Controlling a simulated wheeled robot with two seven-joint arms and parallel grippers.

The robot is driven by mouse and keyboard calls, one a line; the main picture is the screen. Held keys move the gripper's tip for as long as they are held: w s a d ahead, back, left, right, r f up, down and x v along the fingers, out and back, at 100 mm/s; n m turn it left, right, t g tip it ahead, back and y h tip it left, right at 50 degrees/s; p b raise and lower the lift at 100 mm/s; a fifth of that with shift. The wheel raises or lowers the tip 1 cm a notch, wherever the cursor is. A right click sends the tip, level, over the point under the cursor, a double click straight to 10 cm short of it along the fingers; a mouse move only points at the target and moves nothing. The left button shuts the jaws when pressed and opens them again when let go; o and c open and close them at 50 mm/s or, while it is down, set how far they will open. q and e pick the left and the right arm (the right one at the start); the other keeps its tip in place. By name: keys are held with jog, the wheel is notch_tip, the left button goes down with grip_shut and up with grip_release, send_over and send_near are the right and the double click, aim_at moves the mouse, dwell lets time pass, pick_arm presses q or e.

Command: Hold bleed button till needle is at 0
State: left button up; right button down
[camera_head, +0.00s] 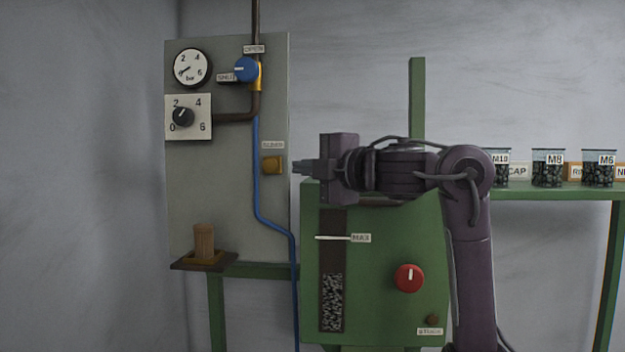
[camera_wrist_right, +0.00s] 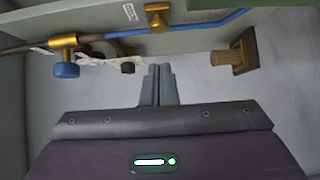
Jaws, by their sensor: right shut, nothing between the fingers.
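The bleed button (camera_head: 273,165) is a square amber-brown block on the grey panel (camera_head: 228,215), under a small label. It also shows in the wrist view (camera_wrist_right: 157,17) at the top. My right gripper (camera_head: 296,167) is shut and empty, its fingertips pointing left just right of the button, with a small gap visible in the head view. In the wrist view the closed fingers (camera_wrist_right: 158,68) sit below the button, apart from it. The round bar gauge (camera_head: 190,68) is at the panel's upper left; its dark needle points to the lower left, near the scale's low end. My left gripper is not in view.
A blue valve knob (camera_head: 246,69) and a 0–6 dial (camera_head: 183,117) sit on the panel. A blue hose (camera_head: 256,180) runs down beside the button. A green machine (camera_head: 385,265) stands below my right arm. Labelled jars (camera_head: 547,168) stand on the right shelf.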

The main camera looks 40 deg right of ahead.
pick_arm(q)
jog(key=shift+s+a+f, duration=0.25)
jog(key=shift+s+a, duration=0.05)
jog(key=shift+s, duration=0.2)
pick_arm(e)
jog(key=shift+s+a+r, duration=0.1)
jog(key=shift+s+a, duration=0.05)
jog(key=shift+s, duration=0.45)
jog(key=shift+s+a+r, duration=0.1)
jog(key=shift+s+a, duration=0.05)
jog(key=shift+s, duration=0.45)
jog(key=shift+s+a, duration=0.1)
jog(key=shift+s, duration=0.05)
